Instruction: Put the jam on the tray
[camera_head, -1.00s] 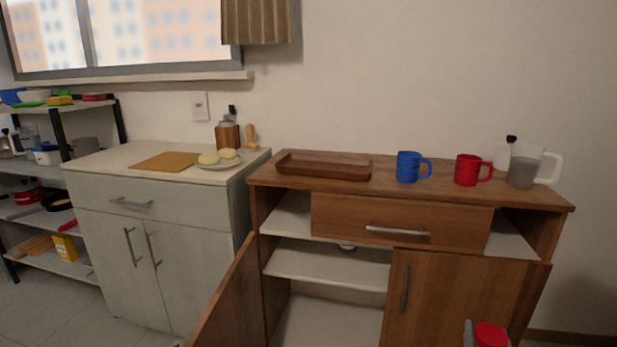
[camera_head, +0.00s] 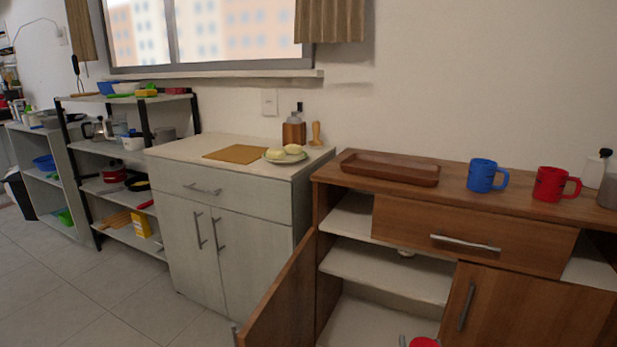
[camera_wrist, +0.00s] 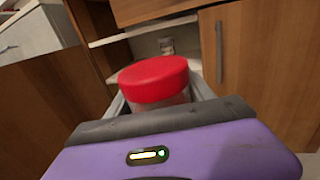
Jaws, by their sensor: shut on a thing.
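The jam is a jar with a red lid (camera_wrist: 154,79), held in my gripper (camera_wrist: 160,98) in the wrist view. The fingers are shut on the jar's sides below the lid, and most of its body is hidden. The tray (camera_head: 392,181) is a shallow brown wooden one and looks empty. It lies on the left part of the wooden cabinet's top, well above and behind the jar in the picture.
A blue mug (camera_head: 482,175) and a red mug (camera_head: 550,184) stand right of the tray. The wooden cabinet's left door (camera_head: 279,301) hangs open, sticking out forward. A white cabinet (camera_head: 225,214) with a plate of buns (camera_head: 286,155) stands to the left. Floor is clear at lower left.

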